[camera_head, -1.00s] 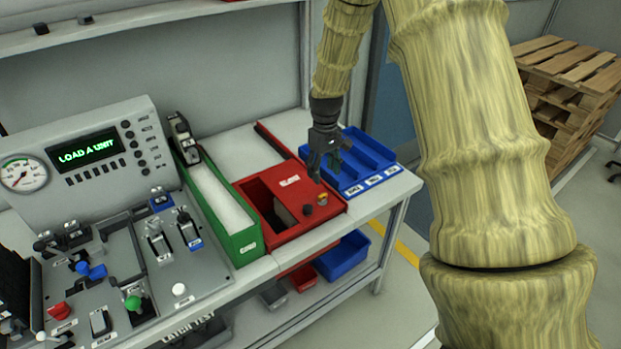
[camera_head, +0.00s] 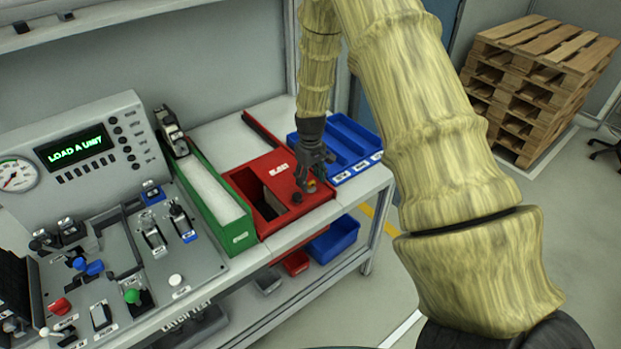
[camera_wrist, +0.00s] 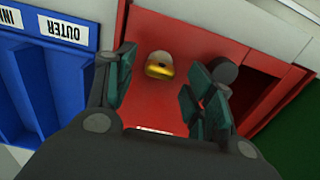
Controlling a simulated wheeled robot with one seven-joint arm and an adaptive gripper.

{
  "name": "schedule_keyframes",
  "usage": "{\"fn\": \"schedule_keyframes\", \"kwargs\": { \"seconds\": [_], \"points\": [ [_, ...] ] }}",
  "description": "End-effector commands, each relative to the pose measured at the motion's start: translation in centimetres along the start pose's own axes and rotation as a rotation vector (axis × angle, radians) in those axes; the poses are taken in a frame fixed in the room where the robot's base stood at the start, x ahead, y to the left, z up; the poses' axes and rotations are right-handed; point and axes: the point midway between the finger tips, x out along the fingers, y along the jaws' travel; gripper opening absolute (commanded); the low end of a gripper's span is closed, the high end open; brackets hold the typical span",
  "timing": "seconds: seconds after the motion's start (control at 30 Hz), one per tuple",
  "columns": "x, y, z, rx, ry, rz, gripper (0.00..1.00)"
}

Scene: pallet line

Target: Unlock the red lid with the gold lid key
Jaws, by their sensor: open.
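The red lid (camera_head: 316,203) is the top of a red box beside the blue tray, with a dark opening in its left part. A small gold key (camera_head: 311,186) stands on it near the front. In the wrist view the gold key (camera_wrist: 160,66) shows a rounded end and sits between and just beyond my fingertips. My gripper (camera_head: 313,174) is open, pointing down just above the key, and not closed on it. A dark round knob (camera_head: 296,198) stands on the lid left of the key; in the wrist view it shows beside my right finger.
A blue divided tray (camera_head: 345,142) adjoins the red box on the right. A green bin (camera_head: 228,232) with white contents stands on its left, then a control panel (camera_head: 150,245) with levers. Small bins sit on the shelf below.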

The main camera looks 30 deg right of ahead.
Motion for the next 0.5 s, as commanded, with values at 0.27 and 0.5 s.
{"fn": "schedule_keyframes", "kwargs": {
  "seconds": [0.27, 0.5],
  "points": [
    [1.09, 0.06, 0.01, 0.001, 0.001, 0.0, 0.54],
    [1.16, 0.06, 0.0, 0.001, 0.002, 0.0, 0.54]
  ]
}}
